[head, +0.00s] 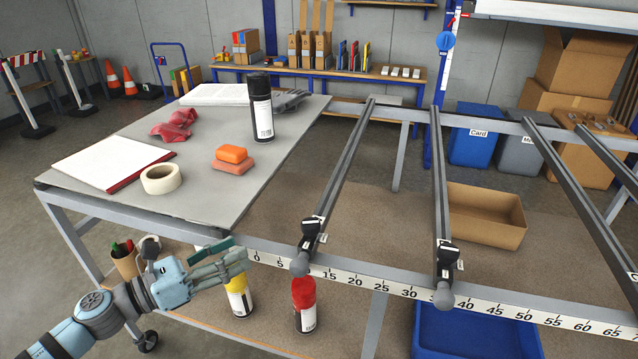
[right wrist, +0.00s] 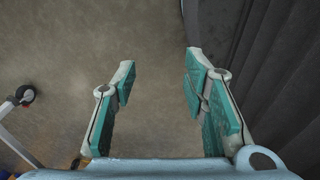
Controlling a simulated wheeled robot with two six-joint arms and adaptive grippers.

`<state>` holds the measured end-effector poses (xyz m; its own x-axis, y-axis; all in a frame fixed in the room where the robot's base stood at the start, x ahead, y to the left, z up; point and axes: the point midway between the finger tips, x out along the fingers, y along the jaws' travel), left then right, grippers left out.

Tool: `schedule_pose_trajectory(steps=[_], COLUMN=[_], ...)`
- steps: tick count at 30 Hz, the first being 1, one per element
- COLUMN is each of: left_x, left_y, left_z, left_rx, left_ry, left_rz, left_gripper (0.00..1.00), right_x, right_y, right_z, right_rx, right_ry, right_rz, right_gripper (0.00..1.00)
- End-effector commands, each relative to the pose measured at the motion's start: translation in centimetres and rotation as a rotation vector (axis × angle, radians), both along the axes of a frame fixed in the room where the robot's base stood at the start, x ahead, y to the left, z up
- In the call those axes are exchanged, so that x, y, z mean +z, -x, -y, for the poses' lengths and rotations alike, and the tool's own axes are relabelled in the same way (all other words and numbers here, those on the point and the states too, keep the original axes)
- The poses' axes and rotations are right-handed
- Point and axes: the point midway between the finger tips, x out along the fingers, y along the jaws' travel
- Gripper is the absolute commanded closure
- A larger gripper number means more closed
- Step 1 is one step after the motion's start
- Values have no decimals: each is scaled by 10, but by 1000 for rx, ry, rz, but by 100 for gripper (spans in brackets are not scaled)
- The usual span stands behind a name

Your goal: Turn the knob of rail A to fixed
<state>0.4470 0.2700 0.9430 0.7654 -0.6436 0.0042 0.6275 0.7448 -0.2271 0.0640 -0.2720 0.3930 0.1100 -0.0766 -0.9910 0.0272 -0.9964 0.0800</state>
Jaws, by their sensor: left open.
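Several long grey rails run from front to back across the bench frame. The leftmost rail (head: 345,165), which I take as rail A, has a black clamp block (head: 311,235) at its front end and a round grey knob (head: 300,265) below it. The label on the block is too small to read. The second rail (head: 438,180) has a similar knob (head: 443,298). My left gripper (head: 239,254) is open, to the left of the leftmost knob and apart from it. My right gripper (right wrist: 160,65) is open and empty above bare floor in the right wrist view.
A numbered scale strip (head: 400,290) runs along the front edge. A grey tabletop (head: 215,195) at left holds a tape roll (head: 161,179), orange blocks (head: 232,160) and a black-capped can (head: 260,110). Yellow (head: 238,298) and red (head: 304,305) cans stand below the front beam.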

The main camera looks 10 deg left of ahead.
Motion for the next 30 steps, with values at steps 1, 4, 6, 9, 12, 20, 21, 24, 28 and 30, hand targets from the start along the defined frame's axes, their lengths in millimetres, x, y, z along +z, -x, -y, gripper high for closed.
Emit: schedule_pose_trajectory(steps=[1,4,6,9,12,20,21,24,28,30], left_x=[20,34,34,35,36,35,34,33,31,31], left_y=[9,19,18,9,-5,-43,-49,-60,-72,-75], left_z=[16,34,40,49,63,105,111,125,135,139], left_rx=[-67,-140,-151,-152,-146,-144,-144,-144,-142,-141], left_ry=[-80,-167,-173,-165,-160,-160,-160,-162,-165,-167], left_rz=[67,149,161,162,158,151,151,148,148,149], left_gripper=[50,50,50,50,50,50,50,50,50,50], right_x=[7,8,8,9,14,29,30,31,32,32], right_y=[1,4,7,13,17,13,12,10,10,10], right_z=[-3,-8,-9,-9,-8,-3,-2,-1,-1,-1], right_rx=[-3,-6,-7,-7,-7,-4,-4,-3,-3,-3], right_ry=[-5,-12,-13,-12,-11,-5,-4,-2,-2,-2], right_rz=[-3,-7,-12,-22,-28,-22,-20,-17,-17,-17], right_gripper=[60,60,60,60,60,60,60,60,60,60])
